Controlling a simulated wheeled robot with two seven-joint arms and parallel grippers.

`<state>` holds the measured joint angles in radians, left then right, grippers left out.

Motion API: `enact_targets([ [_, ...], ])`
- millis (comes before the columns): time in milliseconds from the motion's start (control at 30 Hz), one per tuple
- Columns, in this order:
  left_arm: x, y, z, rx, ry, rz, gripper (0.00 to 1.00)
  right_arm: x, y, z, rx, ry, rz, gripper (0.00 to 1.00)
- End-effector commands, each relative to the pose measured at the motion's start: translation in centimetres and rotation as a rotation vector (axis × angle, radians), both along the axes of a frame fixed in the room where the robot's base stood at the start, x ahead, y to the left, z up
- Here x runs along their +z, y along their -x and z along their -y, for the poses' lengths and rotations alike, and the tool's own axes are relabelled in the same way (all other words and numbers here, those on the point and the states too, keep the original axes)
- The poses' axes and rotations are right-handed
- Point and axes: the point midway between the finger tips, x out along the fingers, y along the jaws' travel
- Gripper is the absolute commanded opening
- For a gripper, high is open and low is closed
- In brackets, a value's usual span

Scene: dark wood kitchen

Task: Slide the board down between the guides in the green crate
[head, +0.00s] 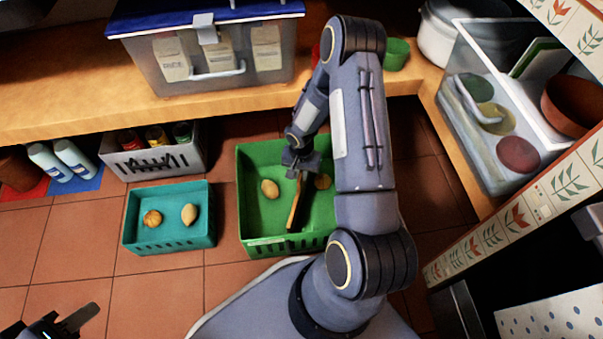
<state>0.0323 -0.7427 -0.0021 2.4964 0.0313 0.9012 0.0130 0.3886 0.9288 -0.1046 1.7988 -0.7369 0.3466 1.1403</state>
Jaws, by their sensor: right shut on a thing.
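The green crate (247,219) stands on the tiled floor in the middle of the head view. The board (295,212), narrow and brown with a dark side, is inside the outline of the crate, tilted in the picture. My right gripper (300,172) is shut on the board's upper end. I cannot make out the guides, or whether the board's lower edge sits between them. My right arm hides much of the crate's right side. My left gripper (65,325) is at the bottom left edge, partly cut off, away from the crate; its opening is unclear.
Two potato-like things (270,188) (322,181) lie in the green crate, either side of the board. A teal crate (168,241) with two roundish items stands to the left. A grey crate (146,177) with jars stands behind it. A wooden counter (60,115) runs along the back.

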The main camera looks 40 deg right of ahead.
Motion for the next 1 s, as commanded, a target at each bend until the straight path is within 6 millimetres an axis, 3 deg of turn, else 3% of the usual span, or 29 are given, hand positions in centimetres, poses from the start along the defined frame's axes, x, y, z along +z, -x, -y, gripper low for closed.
enact_targets([
  [133, -0.5, 0.0, 0.0, 0.0, 0.0, 0.0, 0.36, -0.5, 0.0, 0.0, 0.001, 0.0, 0.0, 0.0],
  [167, -0.3, 0.0, 0.0, 0.0, 0.0, 0.0, 0.36, -0.3, 0.0, 0.0, 0.001, 0.001, -0.001, 0.15],
  [300, -0.3, 0.0, 0.0, 0.0, 0.0, 0.0, 0.36, -0.3, 0.0, 0.0, 0.001, 0.0, -0.001, 0.32],
  [667, 0.4, 0.0, 0.0, 0.0, 0.0, 0.0, 0.36, 0.4, 0.0, 0.0, 0.0, 0.0, -0.001, 0.32],
  [767, 1.0, 0.0, 0.0, 0.0, 0.0, 0.0, 0.36, 1.8, 0.0, 0.0, 0.002, 0.001, 0.0, 0.32],
  [1000, 3.4, 0.0, 0.0, 0.0, 0.0, 0.0, 0.36, 7.2, 0.0, 0.0, 0.0, 0.002, 0.001, 0.32],
])
